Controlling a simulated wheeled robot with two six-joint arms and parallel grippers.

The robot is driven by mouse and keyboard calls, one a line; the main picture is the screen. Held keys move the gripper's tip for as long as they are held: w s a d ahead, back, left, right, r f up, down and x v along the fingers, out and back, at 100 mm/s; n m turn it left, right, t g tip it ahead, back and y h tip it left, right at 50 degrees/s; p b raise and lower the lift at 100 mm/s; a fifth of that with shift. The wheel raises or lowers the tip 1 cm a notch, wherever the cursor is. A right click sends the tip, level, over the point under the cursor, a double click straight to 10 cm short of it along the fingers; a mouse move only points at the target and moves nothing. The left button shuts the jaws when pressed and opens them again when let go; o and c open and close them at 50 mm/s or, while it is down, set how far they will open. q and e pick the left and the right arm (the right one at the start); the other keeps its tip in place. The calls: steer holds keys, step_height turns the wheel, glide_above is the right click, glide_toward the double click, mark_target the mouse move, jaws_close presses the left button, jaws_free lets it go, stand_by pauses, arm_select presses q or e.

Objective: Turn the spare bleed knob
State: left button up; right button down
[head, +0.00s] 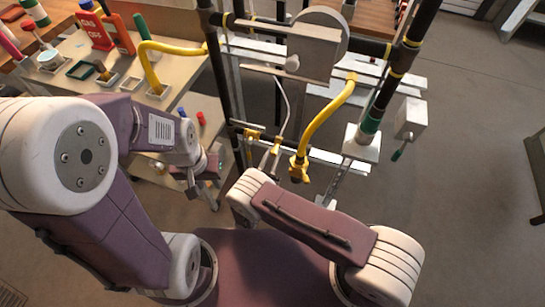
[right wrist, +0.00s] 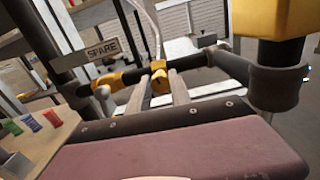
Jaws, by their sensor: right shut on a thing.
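In the right wrist view the spare bleed knob (right wrist: 160,84) is a small yellow part on a dark horizontal pipe, to the right of the SPARE label (right wrist: 103,48). My right gripper (right wrist: 160,78) has its two grey fingers on either side of the knob and is shut on it. In the head view the right gripper (head: 271,158) is small and partly hidden by my own wrist, near the yellow fittings under the heater frame. My left gripper (head: 191,187) hangs at the left, away from the knob, beside the cart; its finger opening is not clear.
A yellow hose (head: 327,112) hangs close to the right of the knob. Black upright pipes (head: 222,85) flank the work area. A cart (head: 186,70) with tools and coloured items is at the left. The floor at right is open.

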steer(key=n+b, duration=0.1)
steer(key=n, duration=0.3)
steer(key=shift+f, duration=0.15)
steer(key=n+b, duration=0.2)
steer(key=n, duration=0.3)
steer(key=shift+n, duration=0.4)
steer(key=n, duration=0.4)
steer(key=shift+n+b, duration=0.3)
steer(key=shift+b, duration=0.05)
steer(key=shift+n+b, duration=0.3)
steer(key=shift+n, duration=1.9)
steer(key=c, duration=1.2)
jaws_free()
steer(key=shift+o, duration=0.2)
